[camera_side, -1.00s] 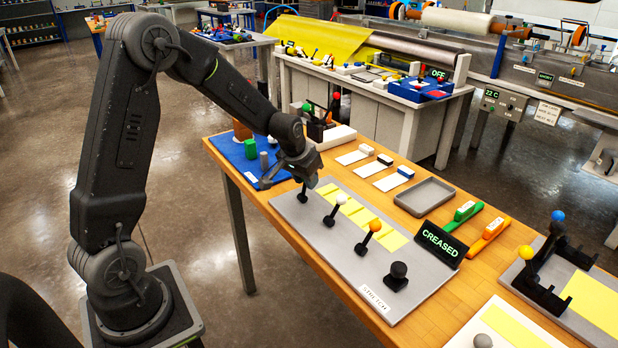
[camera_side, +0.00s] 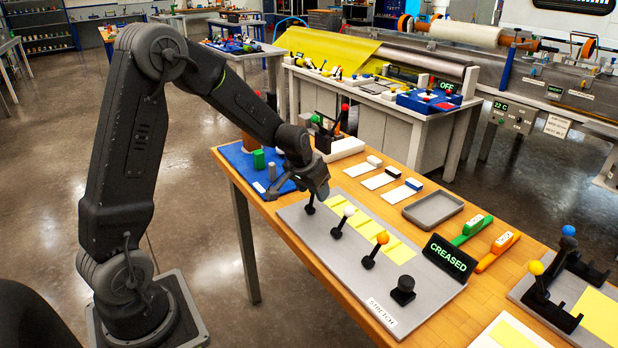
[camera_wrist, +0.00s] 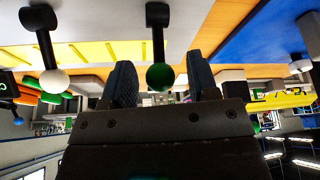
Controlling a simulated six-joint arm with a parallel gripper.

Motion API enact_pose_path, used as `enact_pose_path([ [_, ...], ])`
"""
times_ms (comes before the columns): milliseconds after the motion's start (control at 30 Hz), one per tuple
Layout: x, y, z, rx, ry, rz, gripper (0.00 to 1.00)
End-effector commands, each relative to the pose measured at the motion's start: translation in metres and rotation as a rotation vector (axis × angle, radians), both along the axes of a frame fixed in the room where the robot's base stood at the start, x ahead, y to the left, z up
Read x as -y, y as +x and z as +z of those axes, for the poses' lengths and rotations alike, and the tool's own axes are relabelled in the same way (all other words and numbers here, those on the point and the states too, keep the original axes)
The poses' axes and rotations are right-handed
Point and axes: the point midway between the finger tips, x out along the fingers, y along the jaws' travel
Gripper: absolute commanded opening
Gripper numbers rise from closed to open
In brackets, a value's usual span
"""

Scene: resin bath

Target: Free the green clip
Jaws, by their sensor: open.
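A green clip (camera_side: 472,229) with a white label lies on the wooden table beside an orange clip (camera_side: 497,251), right of the grey lever board (camera_side: 345,265). Green and orange shapes also show at the left of the wrist view. My gripper (camera_side: 318,190) is open and empty over the far end of the board. In the wrist view, a green-knobbed lever (camera_wrist: 159,77) shows between my two fingers (camera_wrist: 161,88), without clear contact. The side view shows only this lever's dark stem; its knob is hidden.
A black square knob (camera_side: 403,291) sits by the STRETCH label. A CREASED sign (camera_side: 449,258) stands at the board's right edge. A grey tray (camera_side: 433,209), blocks on white cards and a blue mat (camera_side: 243,163) lie around the board. Another lever board (camera_side: 590,318) is at right.

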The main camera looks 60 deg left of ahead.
Motion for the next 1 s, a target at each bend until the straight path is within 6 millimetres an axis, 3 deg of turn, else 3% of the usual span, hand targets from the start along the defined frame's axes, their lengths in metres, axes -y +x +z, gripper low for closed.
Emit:
enact_pose_path([
  [600,0.013,-0.043,0.108,0.005,0.002,0.000,0.54],
  [800,0.015,-0.049,0.122,0.002,0.001,0.000,0.54],
  [1000,0.015,-0.050,0.124,0.001,0.000,0.000,0.54],
])
